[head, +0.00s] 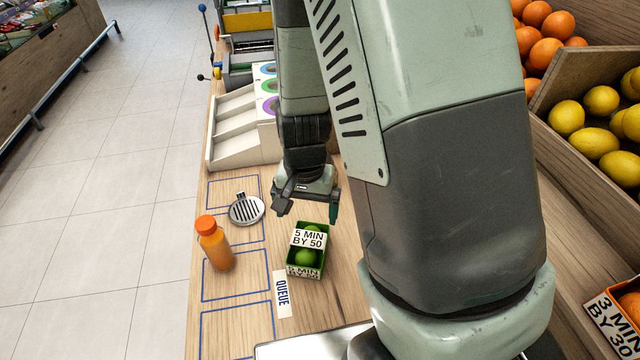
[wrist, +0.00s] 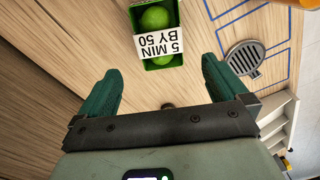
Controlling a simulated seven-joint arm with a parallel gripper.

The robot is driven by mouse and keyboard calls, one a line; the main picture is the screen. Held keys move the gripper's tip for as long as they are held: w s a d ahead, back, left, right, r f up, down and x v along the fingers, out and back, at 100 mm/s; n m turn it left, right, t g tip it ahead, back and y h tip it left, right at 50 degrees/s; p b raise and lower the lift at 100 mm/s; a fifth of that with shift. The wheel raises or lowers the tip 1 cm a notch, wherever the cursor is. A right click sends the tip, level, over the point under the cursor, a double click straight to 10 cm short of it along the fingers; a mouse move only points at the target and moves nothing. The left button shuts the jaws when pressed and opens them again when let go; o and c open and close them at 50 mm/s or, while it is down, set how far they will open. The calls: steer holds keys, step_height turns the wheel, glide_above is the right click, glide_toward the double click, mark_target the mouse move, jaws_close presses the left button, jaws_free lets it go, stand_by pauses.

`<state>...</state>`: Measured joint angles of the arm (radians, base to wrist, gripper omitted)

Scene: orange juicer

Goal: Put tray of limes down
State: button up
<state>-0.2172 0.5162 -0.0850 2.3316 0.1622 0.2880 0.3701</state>
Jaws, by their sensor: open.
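The tray of limes (head: 306,262) is a small green box with green limes and a white label reading "5 MIN BY 50". It stands on the wooden counter, right of the blue-outlined squares. In the wrist view the tray (wrist: 157,62) lies beyond my fingertips, near the top edge. My gripper (head: 307,205) is open and empty, behind the tray in the head view and apart from it. Its two green fingers (wrist: 161,75) also show in the wrist view, spread wide with bare counter between them.
An orange juice bottle (head: 215,245) and a round metal grate (head: 246,209) are left of the tray. A "QUEUE" label (head: 282,294) lies beside it. A stepped white rack (head: 234,128) stands behind. Crates of lemons (head: 602,100) and oranges (head: 541,40) are at the right.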

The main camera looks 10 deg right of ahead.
step_height(320, 180, up, 12)
steer(key=n+t, duration=0.1)
steer(key=t, duration=0.1)
steer(key=s+d+r+n+t, duration=0.1)
steer(key=s+d+r+n, duration=0.1)
steer(key=s+r, duration=0.5)
steer(key=s+d+r+n+t, duration=0.1)
steer(key=s+d+r+t, duration=0.1)
steer(key=s+r, duration=0.5)
step_height(320, 180, up, 4)
steer(key=shift+d+f+n, duration=0.15)
steer(key=shift+d+n, duration=0.15)
steer(key=shift+n, duration=0.1)
